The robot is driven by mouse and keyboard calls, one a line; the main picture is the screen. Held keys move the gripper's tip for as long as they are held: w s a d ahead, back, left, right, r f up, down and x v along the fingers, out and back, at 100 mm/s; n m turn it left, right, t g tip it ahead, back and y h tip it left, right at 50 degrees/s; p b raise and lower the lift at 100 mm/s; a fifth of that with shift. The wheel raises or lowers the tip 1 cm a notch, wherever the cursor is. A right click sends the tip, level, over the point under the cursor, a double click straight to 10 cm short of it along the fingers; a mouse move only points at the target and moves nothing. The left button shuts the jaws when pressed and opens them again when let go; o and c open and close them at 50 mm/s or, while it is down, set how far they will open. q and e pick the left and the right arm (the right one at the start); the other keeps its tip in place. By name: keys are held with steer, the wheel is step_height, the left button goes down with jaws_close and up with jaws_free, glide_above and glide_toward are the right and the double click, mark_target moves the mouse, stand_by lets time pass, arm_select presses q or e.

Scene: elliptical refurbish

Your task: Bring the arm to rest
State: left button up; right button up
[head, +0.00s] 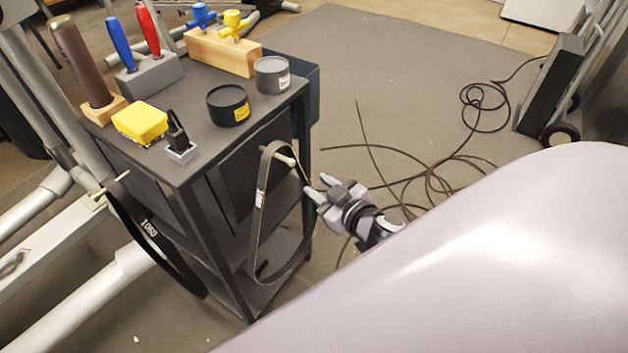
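My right gripper (318,186) is just right of the dark cart (215,150), with its fingers pointing at the cart. Its two fingertips show apart, with nothing visible between them. A thin black belt (258,215) hangs in a long loop from a light peg (284,158) on the cart's side. The gripper appears apart from belt and peg, though the exact gap in depth is hard to judge. My own pale arm link covers the lower right and hides part of the floor. My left gripper is not in view.
The cart top holds a yellow sponge-like block (140,121), two round tins (228,104), a grey tool holder (150,75) and a wooden block (222,52). Cables (430,180) lie on the floor. A hand truck (555,85) stands right.

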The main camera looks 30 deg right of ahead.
steer(key=shift+v, duration=1.5)
steer(key=s+a+f+m+g+y, duration=0.1)
steer(key=s+a+f+g, duration=0.1)
steer(key=s+a+f, duration=0.3)
steer(key=s+a+f+m+g+y, duration=0.1)
steer(key=s+a+f+g+y, duration=0.15)
steer(key=s+a, duration=0.45)
steer(key=d+r+h+p, duration=0.1)
steer(key=d+r+p, duration=0.2)
steer(key=r+p, duration=1)
steer(key=p, duration=0.3)
steer(key=shift+s+r+n+p, duration=0.3)
steer(key=shift+s+n+p, duration=0.05)
steer(key=shift+s+n, duration=0.05)
steer(key=shift+d+h, duration=0.1)
steer(key=shift+h, duration=0.15)
stand_by(2.7)
